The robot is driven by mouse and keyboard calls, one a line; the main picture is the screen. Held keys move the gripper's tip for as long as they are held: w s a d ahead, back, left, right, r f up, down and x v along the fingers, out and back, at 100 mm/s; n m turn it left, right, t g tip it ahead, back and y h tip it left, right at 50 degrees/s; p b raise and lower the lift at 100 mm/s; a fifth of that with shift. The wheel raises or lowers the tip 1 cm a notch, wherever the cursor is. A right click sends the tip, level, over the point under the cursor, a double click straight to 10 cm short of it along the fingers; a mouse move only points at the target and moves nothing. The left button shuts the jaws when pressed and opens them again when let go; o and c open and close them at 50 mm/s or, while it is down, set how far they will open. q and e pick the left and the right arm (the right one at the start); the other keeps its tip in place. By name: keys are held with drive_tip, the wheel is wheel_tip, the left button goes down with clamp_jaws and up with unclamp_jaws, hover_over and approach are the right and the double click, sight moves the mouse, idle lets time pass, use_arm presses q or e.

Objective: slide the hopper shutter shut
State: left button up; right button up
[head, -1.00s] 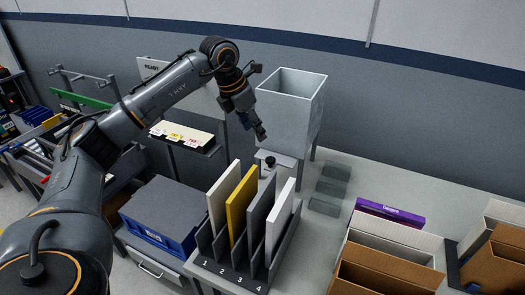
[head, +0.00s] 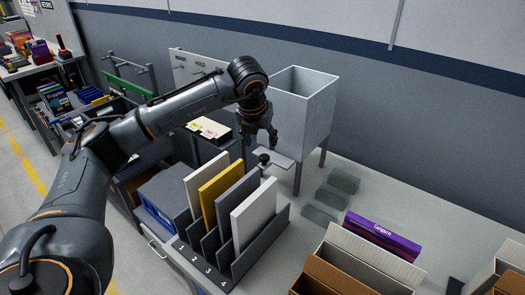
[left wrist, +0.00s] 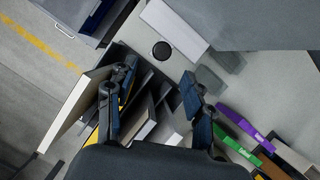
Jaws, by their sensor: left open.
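The hopper (head: 306,110) is a pale grey open-topped box on legs at the back of the bench. Its shutter (head: 282,164) is a flat light plate sticking out from under the hopper toward the front, with a round black knob (head: 263,158) at its near end. In the left wrist view, the shutter plate (left wrist: 180,24) and knob (left wrist: 161,50) show at the top, beyond the fingertips. My left gripper (head: 262,137) is open and empty, just above the knob and apart from it. Its two spread fingers show in the left wrist view (left wrist: 158,92).
A numbered rack (head: 272,248) with upright panels stands just in front of the shutter. A blue bin (head: 160,214) is left of it. Greenish flat pads (head: 330,197), a purple box (head: 382,233) and cardboard boxes (head: 345,275) lie to the right.

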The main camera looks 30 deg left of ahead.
sight(265, 156)
use_arm(q)
drive_tip(key=p+x, duration=0.1)
drive_tip(key=x, duration=0.5)
drive_tip(key=shift+w+d, duration=0.15)
drive_tip(key=shift+w+f, duration=0.2)
drive_tip(key=shift+f, duration=0.35)
drive_tip(key=shift+c, duration=1)
clamp_jaws()
drive_tip(key=shift+w, duration=0.25)
drive_tip(key=w+b, duration=0.1)
drive_tip(key=w, duration=0.2)
drive_tip(key=shift+w, duration=0.15)
drive_tip(key=shift+r, duration=0.1)
unclamp_jaws()
drive_tip(key=shift+o, duration=1)
drive_tip(key=shift+d, duration=0.15)
drive_tip(key=shift+s+r, duration=0.1)
drive_tip(key=shift+s, duration=0.1)
drive_tip(key=v, duration=1.1)
drive_tip(key=shift+s+r, duration=0.2)
drive_tip(key=shift+r, duration=0.15)
use_arm(e)
drive_tip(key=w, duration=0.1)
drive_tip(key=w+d, duration=0.1)
drive_tip(key=w, duration=0.1)
drive_tip(key=shift+w+d+r, duration=0.2)
drive_tip(key=shift+d, duration=0.2)
